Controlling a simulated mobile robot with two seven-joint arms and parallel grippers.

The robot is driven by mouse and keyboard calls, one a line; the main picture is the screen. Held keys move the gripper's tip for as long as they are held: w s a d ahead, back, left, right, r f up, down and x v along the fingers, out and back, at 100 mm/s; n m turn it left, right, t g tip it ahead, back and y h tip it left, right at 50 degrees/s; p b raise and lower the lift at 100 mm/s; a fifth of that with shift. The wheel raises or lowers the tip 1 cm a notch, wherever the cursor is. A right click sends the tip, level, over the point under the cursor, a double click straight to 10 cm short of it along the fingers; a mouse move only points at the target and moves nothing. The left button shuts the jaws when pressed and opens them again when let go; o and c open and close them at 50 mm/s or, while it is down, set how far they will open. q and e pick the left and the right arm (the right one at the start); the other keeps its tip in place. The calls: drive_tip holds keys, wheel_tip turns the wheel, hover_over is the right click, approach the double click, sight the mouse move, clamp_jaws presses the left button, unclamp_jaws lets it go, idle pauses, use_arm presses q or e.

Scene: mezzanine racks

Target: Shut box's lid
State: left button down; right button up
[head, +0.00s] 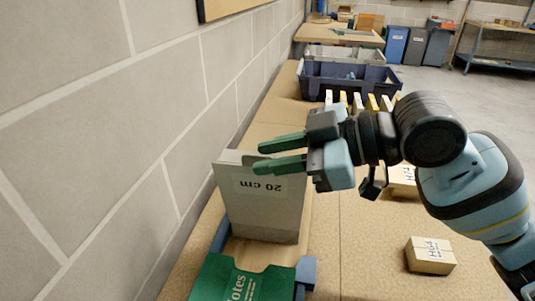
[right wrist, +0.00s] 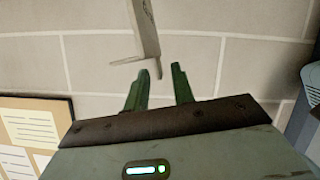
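A pale grey panel marked "20 cm" (head: 262,208), its print upside down, stands upright near the wall; it looks like the box's raised lid. Below it is an opening with a green "Notes" piece (head: 240,283) at the bottom edge of the head view. My right gripper (head: 256,158) has green fingers pointing left, at the height of the panel's top edge. In the right wrist view its fingers (right wrist: 165,70) are apart with nothing between them, and a pale panel edge (right wrist: 146,30) shows past the fingertips. My left gripper is not in view.
A small cardboard box (head: 430,255) sits on the table at right. Dark blue bins (head: 345,85) and a row of upright yellow and white items (head: 360,102) stand farther back. The block wall (head: 100,150) runs close along the left.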

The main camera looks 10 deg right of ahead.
drive_tip(key=shift+w+a+f, duration=0.25)
drive_tip(key=shift+a, duration=0.25)
clamp_jaws()
idle(1.2)
